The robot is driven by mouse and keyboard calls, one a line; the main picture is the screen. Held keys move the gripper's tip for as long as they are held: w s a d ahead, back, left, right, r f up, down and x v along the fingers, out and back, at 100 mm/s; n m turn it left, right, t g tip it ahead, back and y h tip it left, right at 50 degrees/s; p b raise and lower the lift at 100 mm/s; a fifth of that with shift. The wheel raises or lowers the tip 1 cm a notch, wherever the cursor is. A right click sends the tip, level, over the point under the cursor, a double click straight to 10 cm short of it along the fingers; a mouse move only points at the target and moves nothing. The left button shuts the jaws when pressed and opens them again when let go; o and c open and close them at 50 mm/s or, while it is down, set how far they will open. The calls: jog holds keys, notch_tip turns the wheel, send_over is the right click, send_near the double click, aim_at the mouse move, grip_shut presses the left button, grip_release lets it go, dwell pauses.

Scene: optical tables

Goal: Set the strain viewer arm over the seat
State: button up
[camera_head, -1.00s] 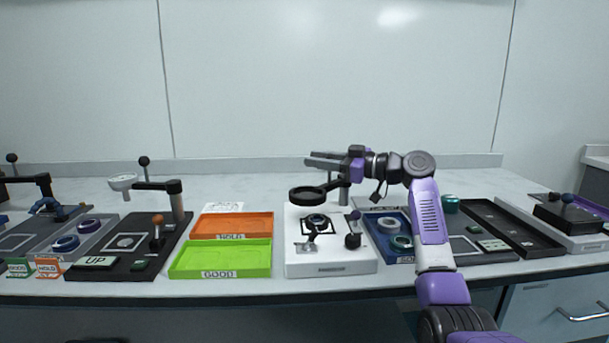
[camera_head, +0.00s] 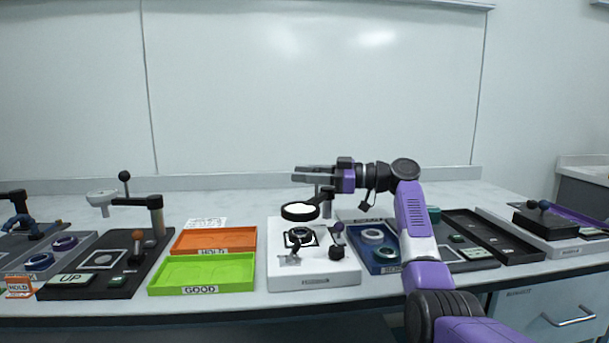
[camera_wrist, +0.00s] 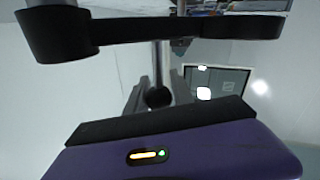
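The strain viewer is a white base (camera_head: 314,278) with a black-framed seat (camera_head: 300,237) on top. Its black arm carries a ring with a bright white lens (camera_head: 300,211), raised above the seat and appearing directly over it in the head view. The arm turns on a grey post (camera_head: 327,206). In the wrist view the arm (camera_wrist: 150,28) crosses the top, with a black ball knob (camera_wrist: 158,97) on a thin rod. My gripper (camera_head: 313,174) is above the arm. Its two grey fingers stand apart on either side of the knob; contact is unclear.
A green tray (camera_head: 203,287) and an orange tray (camera_head: 213,250) lie left of the viewer. A blue tray (camera_head: 381,268) with rings sits close on its right. Dark knobs (camera_head: 336,251) stand on the viewer's base. A black station with a post (camera_head: 156,215) is further left.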

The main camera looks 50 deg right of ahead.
jog(key=o, duration=0.3)
jog(key=shift+o, duration=0.2)
jog(key=p+v, duration=0.1)
jog(key=v, duration=0.6)
jog(key=shift+s+d, duration=0.2)
jog(key=shift+s, duration=0.15)
jog(key=shift+f, duration=0.1)
